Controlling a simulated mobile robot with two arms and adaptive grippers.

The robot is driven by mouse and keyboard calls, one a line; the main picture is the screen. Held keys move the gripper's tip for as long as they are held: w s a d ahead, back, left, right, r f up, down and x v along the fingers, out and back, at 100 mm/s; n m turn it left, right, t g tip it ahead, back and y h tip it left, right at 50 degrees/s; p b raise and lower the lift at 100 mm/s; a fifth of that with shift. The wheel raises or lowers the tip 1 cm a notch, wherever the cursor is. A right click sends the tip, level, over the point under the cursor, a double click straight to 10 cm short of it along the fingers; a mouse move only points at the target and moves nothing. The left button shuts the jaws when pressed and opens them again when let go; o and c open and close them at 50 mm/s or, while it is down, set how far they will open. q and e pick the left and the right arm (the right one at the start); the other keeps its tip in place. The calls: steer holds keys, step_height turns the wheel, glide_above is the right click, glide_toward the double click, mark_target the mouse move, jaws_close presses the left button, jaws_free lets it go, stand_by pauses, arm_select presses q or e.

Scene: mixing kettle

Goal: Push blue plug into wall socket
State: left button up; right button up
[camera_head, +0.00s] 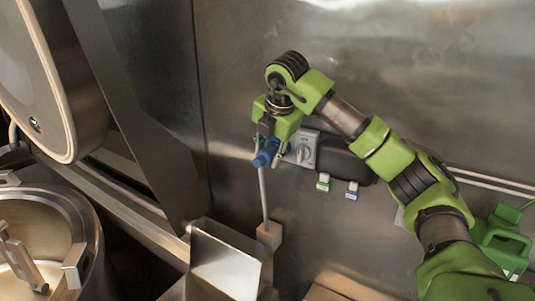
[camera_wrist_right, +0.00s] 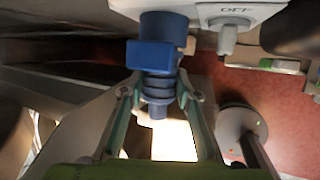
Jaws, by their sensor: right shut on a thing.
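The blue plug (camera_head: 266,152) is held in my right gripper (camera_head: 270,146), in front of the steel wall. The right wrist view shows the plug's wide blue body (camera_wrist_right: 158,48) between the two fingers (camera_wrist_right: 160,88), which close on its ribbed lower part. The wall socket box (camera_head: 303,149) is white-grey with a rotary switch and sits just right of the plug. It also shows in the right wrist view (camera_wrist_right: 205,13), where the plug's top overlaps its edge. I cannot tell whether the plug touches or enters it. My left gripper is not in view.
A dark rounded case (camera_head: 347,160) is right of the socket, with green-and-white (camera_head: 323,182) and blue-and-white (camera_head: 352,190) pieces below. A metal kettle (camera_head: 85,215) is at left and a green jerrycan (camera_head: 503,243) at right.

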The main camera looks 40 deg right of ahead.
steer(key=shift+w+d+r, duration=0.1)
steer(key=shift+d+r, duration=0.15)
steer(key=shift+d, duration=0.05)
stand_by(0.6)
steer(key=o, duration=1.2)
steer(key=shift+d+f, duration=0.15)
steer(key=shift+d, duration=0.05)
steer(key=o, duration=0.5)
steer(key=shift+a, duration=0.15)
steer(key=shift+p+v, duration=1.4)
steer(key=shift+v, duration=2.05)
steer(key=shift+a+f, duration=0.1)
